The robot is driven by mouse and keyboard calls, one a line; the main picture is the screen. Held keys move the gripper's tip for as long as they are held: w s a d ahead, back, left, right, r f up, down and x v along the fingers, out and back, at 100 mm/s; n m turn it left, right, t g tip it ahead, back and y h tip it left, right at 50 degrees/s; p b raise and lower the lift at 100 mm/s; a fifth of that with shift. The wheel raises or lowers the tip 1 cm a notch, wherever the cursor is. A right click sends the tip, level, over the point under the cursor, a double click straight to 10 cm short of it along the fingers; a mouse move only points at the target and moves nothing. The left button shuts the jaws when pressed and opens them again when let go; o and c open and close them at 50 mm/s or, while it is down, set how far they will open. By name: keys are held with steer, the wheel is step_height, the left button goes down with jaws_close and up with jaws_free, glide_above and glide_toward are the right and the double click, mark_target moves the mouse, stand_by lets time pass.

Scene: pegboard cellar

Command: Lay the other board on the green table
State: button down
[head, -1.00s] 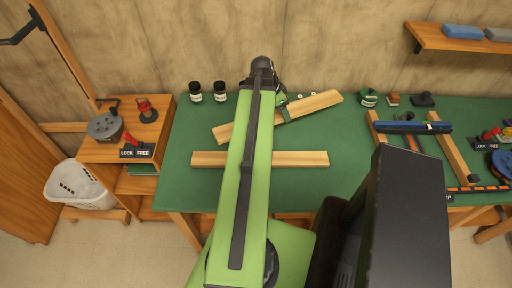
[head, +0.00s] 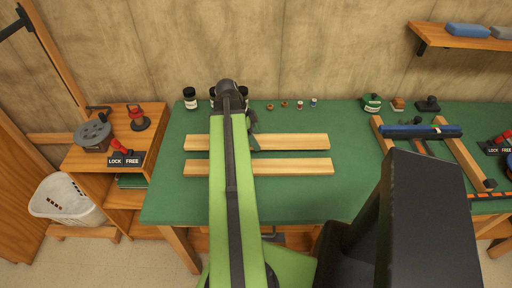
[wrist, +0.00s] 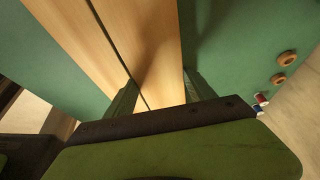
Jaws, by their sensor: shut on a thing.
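Two pale wooden boards show over the green table (head: 300,205). The far board (head: 290,142) runs level and nearly parallel to the near board (head: 290,168), with a narrow green strip between them. My gripper (head: 251,136) is shut on the far board near its middle; my arm covers part of both boards. In the wrist view my fingers (wrist: 160,88) are on either side of the held board (wrist: 145,35), with the other board (wrist: 75,35) close along its left. I cannot tell whether the held board touches the tabletop.
Small rings (head: 284,104) and jars, one a dark jar (head: 190,99), stand along the back edge. A wooden frame with a blue bar (head: 420,131) is at the right. A side stand with a lock lever (head: 121,148) is at the left. The table's front strip is clear.

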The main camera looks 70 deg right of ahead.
step_height(320, 180, down, 4)
steer(key=b, duration=0.4)
steer(key=shift+w+f, duration=0.1)
steer(key=shift+f, duration=0.1)
steer(key=shift+r, duration=0.2)
steer(key=shift+f, duration=0.15)
steer(key=c, duration=0.6)
jaws_free()
steer(key=p+v, duration=0.5)
steer(key=v, duration=0.1)
steer(key=p+v, duration=0.5)
steer(key=p, duration=0.1)
steer(key=shift+r, duration=0.45)
steer(key=shift+w+a+r, duration=0.1)
steer(key=shift+w+r, duration=0.1)
steer(key=shift+r, duration=0.05)
steer(key=shift+f, duration=0.1)
